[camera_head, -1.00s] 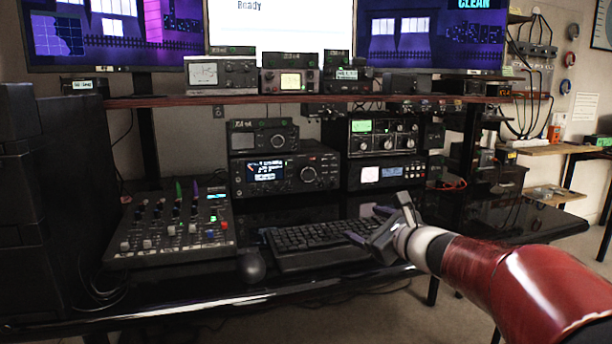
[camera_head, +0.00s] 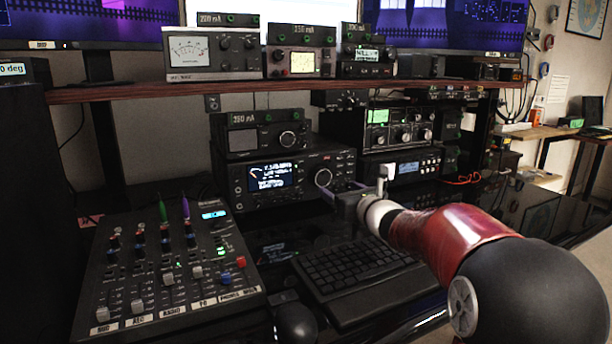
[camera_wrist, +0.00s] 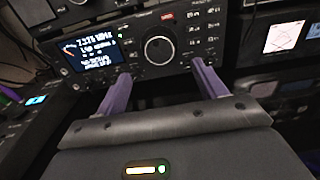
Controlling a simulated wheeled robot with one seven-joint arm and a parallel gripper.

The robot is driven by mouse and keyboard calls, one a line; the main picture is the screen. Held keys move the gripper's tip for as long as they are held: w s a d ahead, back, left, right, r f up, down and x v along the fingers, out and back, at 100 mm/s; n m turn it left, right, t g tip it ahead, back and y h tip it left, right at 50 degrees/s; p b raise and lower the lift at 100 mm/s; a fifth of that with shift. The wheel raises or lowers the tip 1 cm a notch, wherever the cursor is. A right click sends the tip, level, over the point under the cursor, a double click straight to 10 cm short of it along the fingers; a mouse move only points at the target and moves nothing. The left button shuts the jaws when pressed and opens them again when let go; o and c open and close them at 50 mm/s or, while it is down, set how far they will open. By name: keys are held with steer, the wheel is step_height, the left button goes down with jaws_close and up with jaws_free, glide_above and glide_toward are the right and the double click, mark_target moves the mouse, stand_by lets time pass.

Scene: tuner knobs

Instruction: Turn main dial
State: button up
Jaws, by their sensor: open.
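The main dial is the large round knob (camera_head: 323,178) on the front of a black radio with a lit display (camera_head: 268,177). The dial also shows in the wrist view (camera_wrist: 160,50), unobstructed, with the radio's display (camera_wrist: 92,50) to its left. My gripper (camera_head: 343,191) is open in front of the radio, close to the dial at its lower right in the head view. In the wrist view my gripper's two purple fingers (camera_wrist: 160,72) point toward the radio, one on each side below the dial. Nothing is between them, and no contact with the dial shows.
A smaller radio (camera_head: 262,132) sits on top, and other units (camera_head: 395,168) stand to the right. A mixer (camera_head: 165,260) is at the left. A keyboard (camera_head: 358,276) and mouse (camera_head: 296,322) lie in front. A shelf (camera_head: 130,93) runs above.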

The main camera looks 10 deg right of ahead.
mark_target(323, 179)
steer(key=p+x, duration=0.1)
steer(key=x, duration=0.7)
steer(key=shift+p, duration=0.3)
steer(key=c, duration=1)
steer(key=shift+o, duration=0.2)
steer(key=shift+f+b, duration=0.15)
steer(key=shift+b, duration=0.4)
